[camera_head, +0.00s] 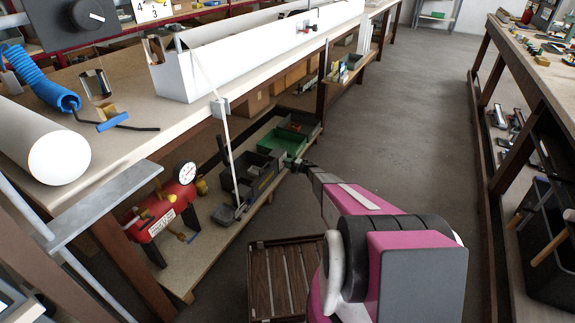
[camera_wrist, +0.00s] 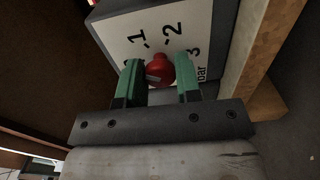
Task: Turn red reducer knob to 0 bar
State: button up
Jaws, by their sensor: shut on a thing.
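The red reducer knob (camera_wrist: 160,68) shows in the wrist view, on a white scale plate (camera_wrist: 150,32) marked 1, 2, 3 and bar, on a grey housing. A partly hidden mark, perhaps 0, is at the left. A pale mark (camera_wrist: 153,79) shows on the knob's lower left; I cannot tell the exact reading. My gripper (camera_wrist: 160,82) has its two green-padded fingers on either side of the knob and is shut on it. In the head view my gripper (camera_head: 301,164) is at the low shelf's right edge; the knob cannot be made out there.
The low shelf (camera_head: 213,240) holds dark bins (camera_head: 256,172), a green crate (camera_head: 287,141) and a red tank (camera_head: 160,213) with a gauge. A workbench (camera_head: 120,150) overhangs it. A slatted crate (camera_head: 283,280) stands below my arm. The aisle floor (camera_head: 405,110) behind is clear.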

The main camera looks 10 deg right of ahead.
jog(key=n, duration=0.6)
jog(key=shift+s, duration=0.1)
dwell(0.5)
jog(key=o, duration=0.9)
jog(key=shift+d, duration=0.15)
jog(key=v, duration=1)
jog(key=shift+s+d, duration=0.2)
